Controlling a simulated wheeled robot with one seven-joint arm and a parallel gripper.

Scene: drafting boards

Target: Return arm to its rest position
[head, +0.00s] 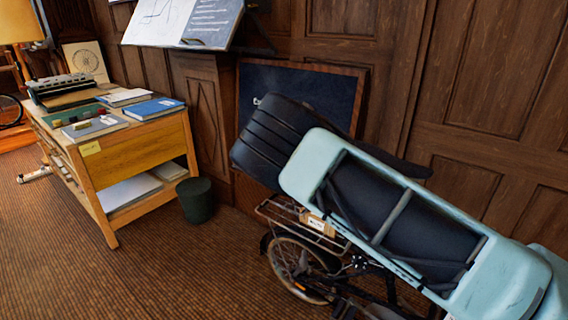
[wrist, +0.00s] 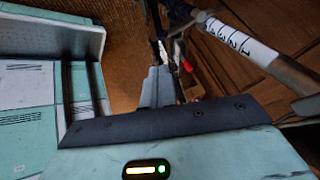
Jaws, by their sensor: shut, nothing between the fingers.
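My arm, pale blue with dark panels, reaches across the right half of the head view, over a bicycle (head: 300,268). My gripper is not visible in the head view. In the wrist view my gripper (wrist: 160,74) has its pale grey-blue fingers together at the centre, with nothing held between them. The fingertips appear near dark bicycle-like tubes, and I cannot tell whether they touch. A white numbered band (wrist: 230,36) is on a tube at the upper right, and a small red part (wrist: 187,65) shows just right of the fingers.
A wooden desk (head: 140,150) with books and a typewriter-like machine (head: 68,88) stands at the left. A dark bin (head: 195,200) stands beside it. A framed dark board (head: 300,85) leans on the panelled wall. The brown carpet (head: 130,285) is clear at the front left.

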